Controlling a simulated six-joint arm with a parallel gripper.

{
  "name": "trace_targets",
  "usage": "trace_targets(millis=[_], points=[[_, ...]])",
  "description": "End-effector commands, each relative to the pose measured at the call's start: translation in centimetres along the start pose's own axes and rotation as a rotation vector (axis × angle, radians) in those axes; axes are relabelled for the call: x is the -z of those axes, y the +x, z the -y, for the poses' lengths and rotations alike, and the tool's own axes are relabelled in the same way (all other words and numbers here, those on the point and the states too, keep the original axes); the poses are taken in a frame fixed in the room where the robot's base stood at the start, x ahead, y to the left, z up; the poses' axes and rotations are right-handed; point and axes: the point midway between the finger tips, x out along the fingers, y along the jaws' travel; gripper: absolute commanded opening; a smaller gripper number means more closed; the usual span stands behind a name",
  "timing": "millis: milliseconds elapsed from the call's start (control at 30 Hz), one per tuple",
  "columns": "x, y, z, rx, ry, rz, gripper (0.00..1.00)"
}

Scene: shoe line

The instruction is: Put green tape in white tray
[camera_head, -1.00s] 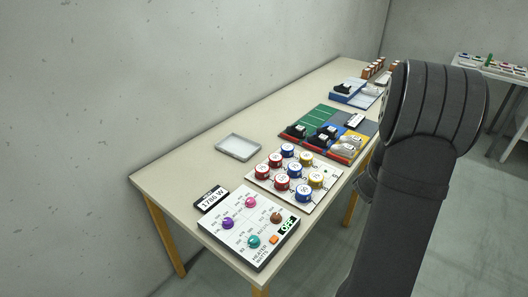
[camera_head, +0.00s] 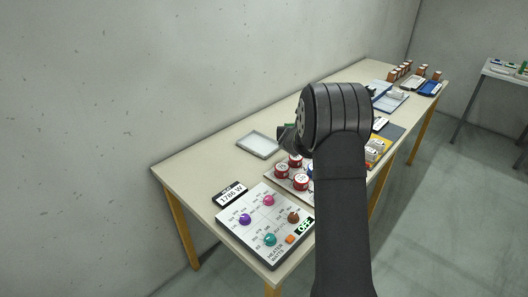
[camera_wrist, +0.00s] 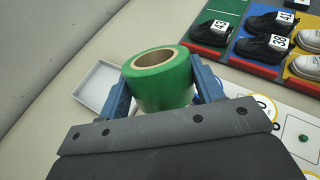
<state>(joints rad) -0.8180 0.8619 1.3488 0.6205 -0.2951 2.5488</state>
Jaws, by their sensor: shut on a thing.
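A roll of green tape (camera_wrist: 163,88) with a brown core is between the blue fingers of my gripper (camera_wrist: 160,92) in the wrist view. My gripper is shut on it. The white tray (camera_head: 258,144) lies empty on the table near the wall. It also shows in the wrist view (camera_wrist: 98,68), left of the tape and partly hidden behind the left finger.
A panel with coloured knobs (camera_head: 266,222) and a meter (camera_head: 230,192) lie at the table's near end. Red-sided discs (camera_head: 282,171) stand on a white board right of the tray. Small shoes (camera_wrist: 268,42) sit on coloured mats beyond. Bare table surrounds the tray's left side.

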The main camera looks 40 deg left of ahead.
Motion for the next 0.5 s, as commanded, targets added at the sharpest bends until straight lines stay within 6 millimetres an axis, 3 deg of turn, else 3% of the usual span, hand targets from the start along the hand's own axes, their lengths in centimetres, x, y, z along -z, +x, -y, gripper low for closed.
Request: trace_targets(millis=[367,500], points=[[0.0,0.1,-0.6,-0.007,-0.004,0.0,0.33],[0.7,0.9,-2.2,-0.009,-0.004,-0.001,0.33]])
